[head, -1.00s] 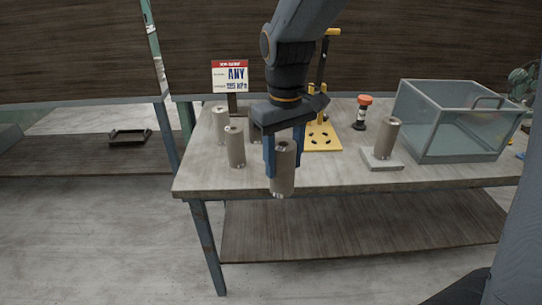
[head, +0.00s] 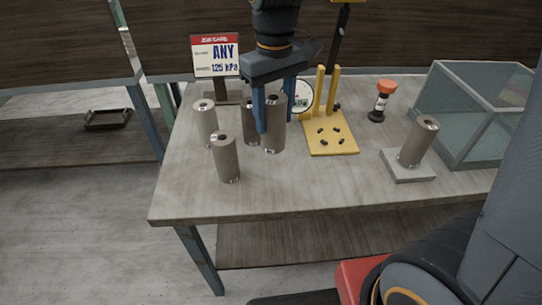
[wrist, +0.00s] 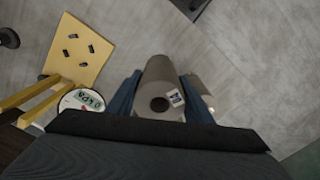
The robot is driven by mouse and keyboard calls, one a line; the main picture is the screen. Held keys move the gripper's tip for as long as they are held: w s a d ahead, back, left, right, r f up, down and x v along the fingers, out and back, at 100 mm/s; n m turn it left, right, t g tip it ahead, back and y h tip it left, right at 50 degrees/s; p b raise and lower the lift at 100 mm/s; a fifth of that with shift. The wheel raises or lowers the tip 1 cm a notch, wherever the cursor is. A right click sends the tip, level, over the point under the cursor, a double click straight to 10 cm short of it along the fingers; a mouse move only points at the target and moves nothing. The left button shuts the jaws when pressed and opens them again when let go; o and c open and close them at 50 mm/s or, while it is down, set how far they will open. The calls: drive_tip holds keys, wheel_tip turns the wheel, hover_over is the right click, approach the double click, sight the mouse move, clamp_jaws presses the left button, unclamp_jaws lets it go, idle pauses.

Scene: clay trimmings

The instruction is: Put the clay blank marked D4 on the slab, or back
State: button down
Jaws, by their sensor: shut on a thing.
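My gripper (head: 274,118) is shut on a grey-brown cylindrical clay blank (head: 274,138). It holds the blank upright, at or just above the table top; I cannot tell which. In the wrist view the held blank (wrist: 157,75) lies between the blue fingers, with a small pale label too small to read. Another blank (head: 250,122) stands close to its left, and two more blanks (head: 205,124) (head: 226,160) stand further left. The pale slab (head: 400,174) lies at the right, with a blank (head: 418,143) standing on it. No D4 mark is legible.
A yellow plate with posts (head: 332,146) and a round gauge (head: 303,95) are just right of my gripper. An orange-topped black device (head: 382,100) and a clear bin (head: 480,118) stand further right. A job card (head: 215,55) stands behind. The table's front middle is clear.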

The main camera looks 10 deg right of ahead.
sight(273, 148)
wheel_tip(273, 148, down, 10)
drive_tip(key=shift+w+r+p, duration=0.1)
drive_tip(key=shift+p, duration=0.65)
drive_tip(key=c, duration=0.9)
unclamp_jaws()
drive_tip(key=shift+f, duration=0.2)
wheel_tip(273, 148, up, 12)
drive_tip(key=shift+r+b, duration=0.2)
drive_tip(key=shift+b, duration=0.8)
